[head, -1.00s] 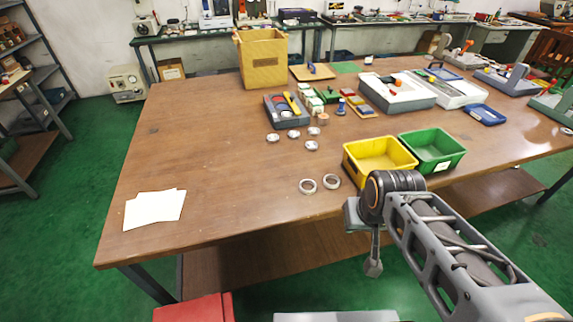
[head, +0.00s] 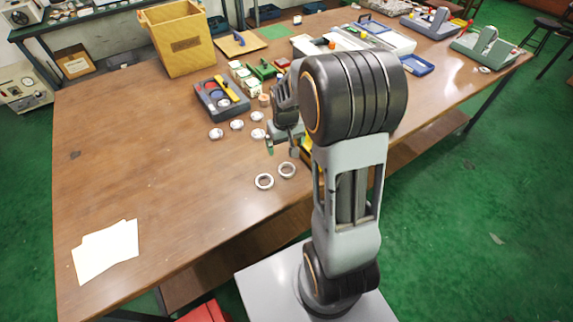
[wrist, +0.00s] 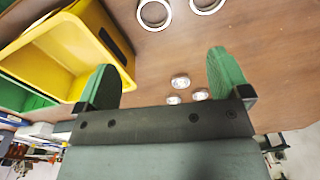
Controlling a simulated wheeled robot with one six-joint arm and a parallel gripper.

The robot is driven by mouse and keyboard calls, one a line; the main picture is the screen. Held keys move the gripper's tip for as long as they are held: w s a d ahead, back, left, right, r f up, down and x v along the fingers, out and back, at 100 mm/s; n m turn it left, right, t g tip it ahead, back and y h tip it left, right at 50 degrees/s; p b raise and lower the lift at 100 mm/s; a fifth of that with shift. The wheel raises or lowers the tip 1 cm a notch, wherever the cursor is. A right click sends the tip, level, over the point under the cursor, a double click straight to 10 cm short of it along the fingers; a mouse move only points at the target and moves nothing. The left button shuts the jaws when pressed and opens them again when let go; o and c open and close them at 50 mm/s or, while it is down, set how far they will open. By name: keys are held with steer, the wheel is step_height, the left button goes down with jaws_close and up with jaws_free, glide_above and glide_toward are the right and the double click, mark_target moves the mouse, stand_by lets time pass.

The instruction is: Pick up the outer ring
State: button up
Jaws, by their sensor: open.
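Two pale metal rings lie flat near the table's front edge. The left ring (head: 264,188) and the right ring (head: 287,177) lie side by side, slightly apart. They look alike, and I cannot tell which is the outer ring. In the wrist view, one ring (wrist: 152,28) and the other ring (wrist: 208,12) show at the top edge, partly cut off. My gripper (head: 282,149) is above the table, just behind the rings in the head view. Its green fingers (wrist: 162,72) are wide apart with nothing between them.
A yellow bin (wrist: 72,48) and a green bin (wrist: 22,92) stand beside the rings; my arm mostly hides them in the head view. Several small silver pieces (head: 237,125) and a grey tray (head: 210,113) lie behind. Paper sheets (head: 105,252) lie front left, with bare table between.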

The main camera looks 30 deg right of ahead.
step_height(320, 180, down, 3)
steer(key=w+d, duration=0.1)
steer(key=d, duration=0.1)
steer(key=p, duration=0.1)
glide_above(287, 170)
step_height(287, 170, down, 7)
steer(key=shift+s+d+r, duration=0.1)
steer(key=shift+s+d, duration=0.05)
steer(key=shift+f+p, duration=1.05)
steer(key=shift+f, duration=2.05)
steer(key=shift+c, duration=0.3)
steer(key=c, duration=1)
steer(key=shift+w+r, duration=0.1)
steer(key=shift+w, duration=0.1)
